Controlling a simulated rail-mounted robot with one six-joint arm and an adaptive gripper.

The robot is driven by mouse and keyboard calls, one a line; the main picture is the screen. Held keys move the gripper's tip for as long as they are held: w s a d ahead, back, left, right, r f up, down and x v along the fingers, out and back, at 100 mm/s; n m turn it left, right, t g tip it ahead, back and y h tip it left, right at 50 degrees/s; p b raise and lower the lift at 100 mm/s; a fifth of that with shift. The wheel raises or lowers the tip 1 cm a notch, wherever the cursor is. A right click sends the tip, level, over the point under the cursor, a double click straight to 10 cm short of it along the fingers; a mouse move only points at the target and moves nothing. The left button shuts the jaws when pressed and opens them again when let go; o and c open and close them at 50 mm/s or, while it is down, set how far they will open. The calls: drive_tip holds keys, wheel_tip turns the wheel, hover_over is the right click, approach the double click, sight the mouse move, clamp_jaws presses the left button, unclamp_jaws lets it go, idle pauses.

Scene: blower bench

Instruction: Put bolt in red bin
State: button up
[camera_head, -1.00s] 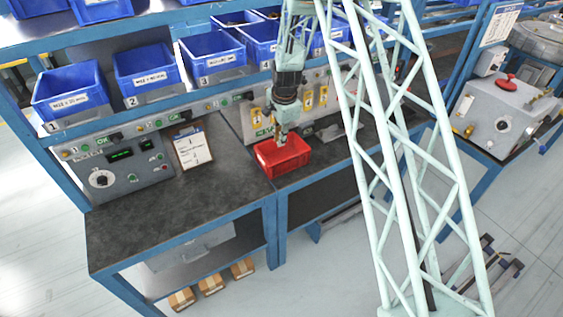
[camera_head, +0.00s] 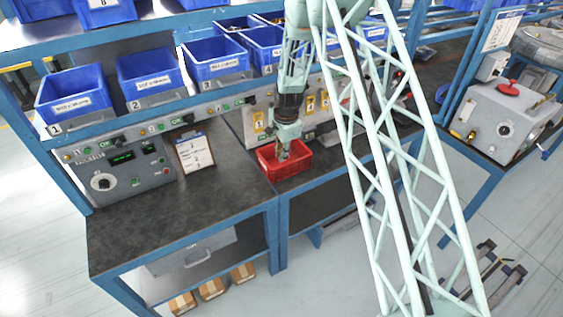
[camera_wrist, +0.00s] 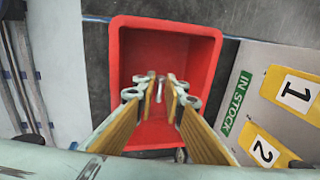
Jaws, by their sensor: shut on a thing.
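The red bin (camera_head: 296,166) stands on the dark bench top, beside the board with yellow tags. It fills the middle of the wrist view (camera_wrist: 203,70), with its open top facing the camera. My gripper (camera_head: 284,153) points down into the bin's opening. In the wrist view my gripper (camera_wrist: 161,92) has its fingers close together over the bin. A small grey bolt (camera_wrist: 161,82) shows between the fingertips, and the gripper is shut on it. Most of the bolt is hidden by the fingers. I cannot tell whether it touches the bin floor.
Several blue bins (camera_head: 150,75) stand on the shelf above the bench. A grey control box (camera_head: 124,168) and a clipboard (camera_head: 195,152) are to the left of the red bin. The bench top (camera_head: 180,220) in front of them is clear. A tagged board (camera_wrist: 275,100) lies close beside the bin.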

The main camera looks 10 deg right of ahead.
drive_tip(key=shift+s+x, duration=0.2)
drive_tip(key=shift+x, duration=0.75)
drive_tip(key=shift+s+x, duration=0.2)
drive_tip(key=shift+x, duration=0.7)
clamp_jaws()
drive_tip(key=shift+f, duration=0.25)
drive_tip(key=o, duration=0.5)
unclamp_jaws()
drive_tip(key=shift+r, duration=0.15)
drive_tip(key=shift+v, duration=6.05)
drive_tip(key=shift+d+r, duration=0.1)
